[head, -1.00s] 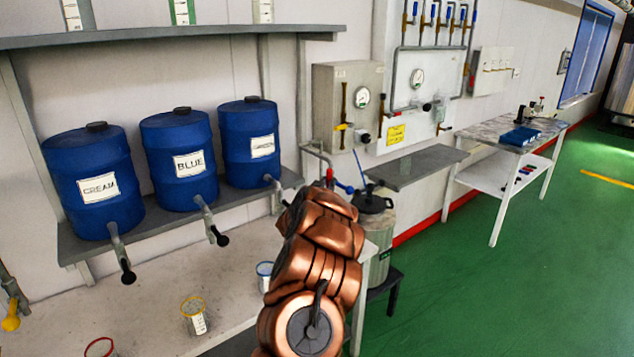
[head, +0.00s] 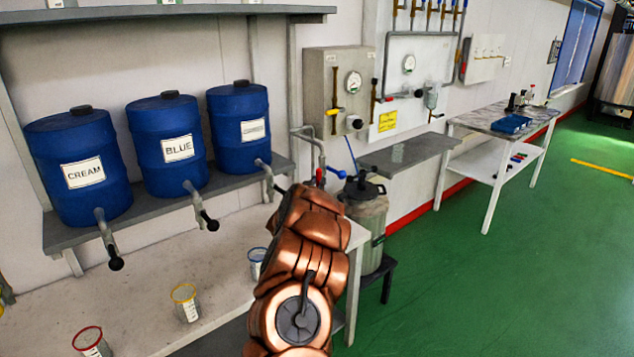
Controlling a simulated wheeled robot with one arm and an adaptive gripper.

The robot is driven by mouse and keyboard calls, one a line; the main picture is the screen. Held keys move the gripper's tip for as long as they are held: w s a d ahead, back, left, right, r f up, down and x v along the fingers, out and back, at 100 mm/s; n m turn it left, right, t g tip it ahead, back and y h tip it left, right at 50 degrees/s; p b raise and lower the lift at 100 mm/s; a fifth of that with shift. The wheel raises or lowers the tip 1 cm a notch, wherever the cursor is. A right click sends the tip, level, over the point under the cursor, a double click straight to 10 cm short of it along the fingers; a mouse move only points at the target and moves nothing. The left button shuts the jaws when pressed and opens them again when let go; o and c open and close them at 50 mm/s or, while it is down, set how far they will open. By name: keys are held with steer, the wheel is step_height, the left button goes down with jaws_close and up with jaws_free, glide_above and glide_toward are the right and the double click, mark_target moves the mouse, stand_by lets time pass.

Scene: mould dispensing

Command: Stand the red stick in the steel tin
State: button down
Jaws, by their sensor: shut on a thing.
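My copper-coloured arm rises from the bottom centre of the head view, and its end points away from me. My gripper is hidden behind the arm links, so neither its fingers nor anything held in them shows. I cannot make out a steel tin for certain. Several small coloured sticks (head: 517,158), one of them looking red, lie on the lower shelf of the far white table (head: 484,165). They are too small to tell apart.
Blue drums (head: 78,165) with taps stand on a shelf at left, above a bench (head: 130,310) with coloured-rim cups (head: 187,302). A lidded metal pot (head: 366,225) stands beyond my arm. A blue tray (head: 511,124) lies on the far table. Green floor at right is clear.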

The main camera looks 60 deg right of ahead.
step_height(320, 180, down, 7)
steer(key=b, duration=0.3)
stand_by(0.6)
steer(key=shift+r, duration=0.1)
steer(key=c, duration=1)
jaws_free()
steer(key=shift+v, duration=6)
